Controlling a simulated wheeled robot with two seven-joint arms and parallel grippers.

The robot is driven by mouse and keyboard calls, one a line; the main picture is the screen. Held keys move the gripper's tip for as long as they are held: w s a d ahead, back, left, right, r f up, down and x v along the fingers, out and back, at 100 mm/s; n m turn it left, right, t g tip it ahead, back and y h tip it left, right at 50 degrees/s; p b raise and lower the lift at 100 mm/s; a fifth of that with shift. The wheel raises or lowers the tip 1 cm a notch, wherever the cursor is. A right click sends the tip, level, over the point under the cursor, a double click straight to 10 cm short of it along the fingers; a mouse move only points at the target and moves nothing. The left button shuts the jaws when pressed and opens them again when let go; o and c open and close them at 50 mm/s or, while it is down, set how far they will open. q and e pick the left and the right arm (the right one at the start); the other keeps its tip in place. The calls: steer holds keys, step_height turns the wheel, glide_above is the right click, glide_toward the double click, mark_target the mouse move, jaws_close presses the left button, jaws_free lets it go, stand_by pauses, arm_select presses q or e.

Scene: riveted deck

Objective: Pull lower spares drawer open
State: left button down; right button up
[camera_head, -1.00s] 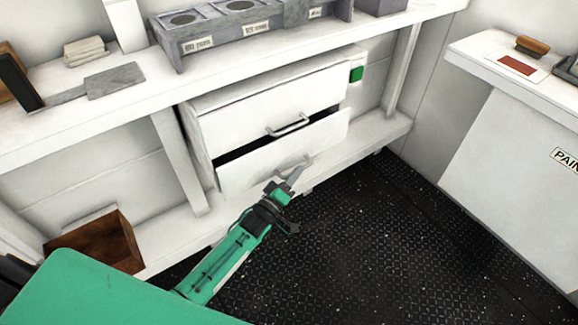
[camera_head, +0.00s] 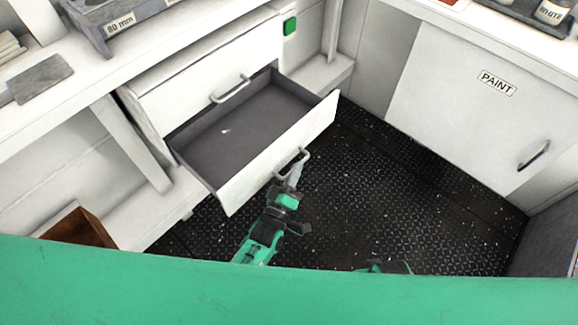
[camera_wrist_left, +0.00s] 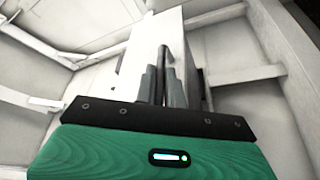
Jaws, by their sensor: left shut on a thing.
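The lower spares drawer (camera_head: 278,158) is pulled well out of the white cabinet under the bench. Its grey inside shows, empty but for a small pale mark or scrap on its floor. My left gripper (camera_head: 293,174) is at the drawer front and shut on the lower drawer's handle (camera_head: 304,157). In the left wrist view the fingers (camera_wrist_left: 163,88) close around the handle bar (camera_wrist_left: 162,62), with the white drawer front behind it. The upper drawer (camera_head: 208,72) is shut, its handle (camera_head: 230,90) free. My right gripper is not in view.
Dark patterned deck (camera_head: 400,190) lies clear in front of the drawer. A white paint cabinet (camera_head: 470,110) stands at the right. A brown wooden box (camera_head: 78,228) sits low at the left. A green block (camera_head: 290,26) is on the cabinet's right side.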

arm_select(q)
steer(key=c, duration=1.5)
jaws_free()
steer(key=v, duration=1.4)
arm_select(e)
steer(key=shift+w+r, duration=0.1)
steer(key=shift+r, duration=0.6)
arm_select(q)
steer(key=shift+w+f, duration=0.1)
steer(key=shift+w, duration=0.05)
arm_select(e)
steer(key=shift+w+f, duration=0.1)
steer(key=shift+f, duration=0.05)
